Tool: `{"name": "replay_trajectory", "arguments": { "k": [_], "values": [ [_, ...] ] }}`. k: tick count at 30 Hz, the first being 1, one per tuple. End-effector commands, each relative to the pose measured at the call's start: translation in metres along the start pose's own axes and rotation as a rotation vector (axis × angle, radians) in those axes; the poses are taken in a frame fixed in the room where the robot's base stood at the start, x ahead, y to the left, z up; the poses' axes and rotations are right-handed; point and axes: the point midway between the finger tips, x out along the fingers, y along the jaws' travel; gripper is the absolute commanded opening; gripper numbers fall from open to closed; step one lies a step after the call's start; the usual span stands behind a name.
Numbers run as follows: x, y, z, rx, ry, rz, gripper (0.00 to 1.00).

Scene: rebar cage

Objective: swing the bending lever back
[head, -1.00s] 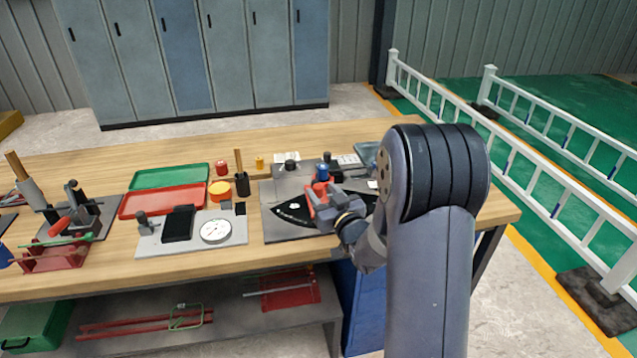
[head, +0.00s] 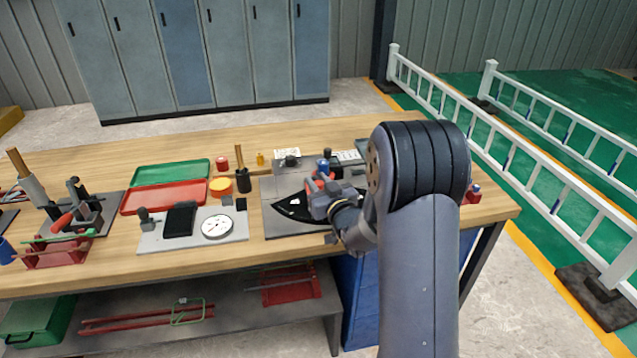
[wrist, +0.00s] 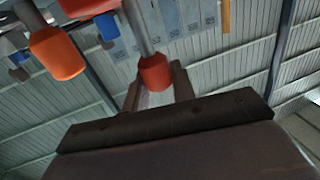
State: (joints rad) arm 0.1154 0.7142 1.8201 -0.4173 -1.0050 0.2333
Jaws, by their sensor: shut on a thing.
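The bending lever (wrist: 148,35) shows in the wrist view as a grey rod with a red grip at its end. My gripper (wrist: 156,88) is shut on this red grip, with a finger on each side. In the head view my gripper (head: 322,192) is over the bending plate (head: 277,223), beside the black curved sector (head: 291,206) with white marks. A blue-topped post (head: 323,166) stands just behind it. My gripper and forearm hide most of the lever and the plate's right part in the head view.
A second orange-capped handle (wrist: 57,52) is close at left in the wrist view. On the bench, a dial plate (head: 240,233), a red tray (head: 163,199) and a wooden-handled tool (head: 241,170) stand left of my gripper. Bare wood lies along the back.

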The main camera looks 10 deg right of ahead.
Motion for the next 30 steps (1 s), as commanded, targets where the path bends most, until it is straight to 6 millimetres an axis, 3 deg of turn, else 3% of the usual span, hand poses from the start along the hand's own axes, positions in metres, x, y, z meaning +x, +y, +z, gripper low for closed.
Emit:
{"name": "replay_trajectory", "arguments": {
  "k": [5, 19, 30],
  "values": [
    [0.000, 0.000, 0.000, 0.000, 0.000, 0.000, 0.00],
    [0.001, -0.003, 0.001, 0.000, 0.001, 0.017, 0.00],
    [0.013, -0.021, 0.005, 0.003, 0.003, 0.147, 0.00]
  ]
}}
